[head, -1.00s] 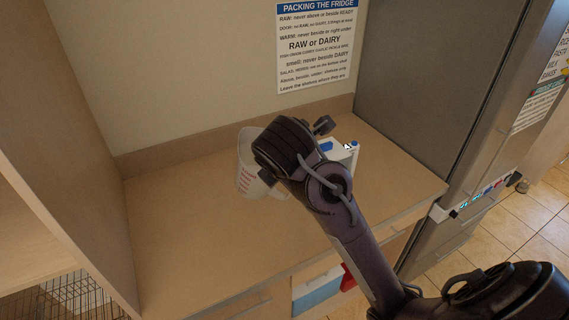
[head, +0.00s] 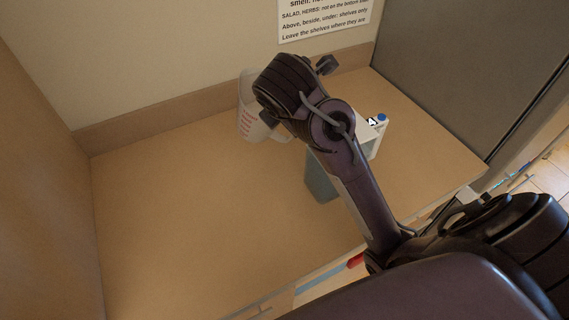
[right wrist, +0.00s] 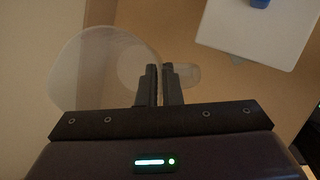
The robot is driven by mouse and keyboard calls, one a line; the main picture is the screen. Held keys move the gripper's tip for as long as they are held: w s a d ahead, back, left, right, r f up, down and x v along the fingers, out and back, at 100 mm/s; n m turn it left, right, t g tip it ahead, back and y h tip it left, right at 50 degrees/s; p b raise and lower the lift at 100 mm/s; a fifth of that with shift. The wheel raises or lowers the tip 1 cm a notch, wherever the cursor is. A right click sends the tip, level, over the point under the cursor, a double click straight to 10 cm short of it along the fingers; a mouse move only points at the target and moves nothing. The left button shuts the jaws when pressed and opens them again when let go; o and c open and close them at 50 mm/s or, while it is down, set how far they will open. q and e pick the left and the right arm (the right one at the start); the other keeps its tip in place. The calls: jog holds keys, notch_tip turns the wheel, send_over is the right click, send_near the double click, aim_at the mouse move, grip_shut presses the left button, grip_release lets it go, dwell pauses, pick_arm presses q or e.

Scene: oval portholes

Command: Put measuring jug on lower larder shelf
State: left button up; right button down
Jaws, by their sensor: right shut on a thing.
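The measuring jug (head: 246,118) is a translucent white jug with red markings, near the back of the wooden counter. My right arm hides much of it in the head view. My right gripper (head: 270,118) is at its right side, with the fingers mostly hidden there. In the right wrist view the fingers (right wrist: 162,84) are closed together at the jug's handle side, with the clear jug body (right wrist: 90,72) to their left. I cannot tell whether the jug touches the counter. The lower larder shelf cannot be made out now. My left gripper is not in view.
A carton with a blue cap (head: 375,126) stands right of the jug, partly behind my arm. A wooden side panel (head: 40,170) bounds the counter at left, and a grey fridge side (head: 460,70) at right. The left and front counter (head: 180,220) is clear.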

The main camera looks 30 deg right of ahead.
notch_tip(320, 180, down, 8)
jog(key=shift+d+r, duration=0.1)
jog(key=shift+r, duration=0.1)
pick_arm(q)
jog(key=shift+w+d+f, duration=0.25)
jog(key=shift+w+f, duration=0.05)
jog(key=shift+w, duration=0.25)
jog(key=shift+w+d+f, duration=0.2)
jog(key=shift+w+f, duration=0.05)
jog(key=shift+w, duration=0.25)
pick_arm(e)
notch_tip(320, 180, down, 5)
jog(key=shift+w+r, duration=0.1)
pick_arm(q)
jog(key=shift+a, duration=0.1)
pick_arm(e)
jog(key=shift+f, duration=0.2)
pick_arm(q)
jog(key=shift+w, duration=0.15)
pick_arm(e)
jog(key=c, duration=1.6)
grip_release()
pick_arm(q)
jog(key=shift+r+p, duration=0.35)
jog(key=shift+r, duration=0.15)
pick_arm(e)
jog(key=v, duration=1.2)
jog(key=shift+r, duration=0.2)
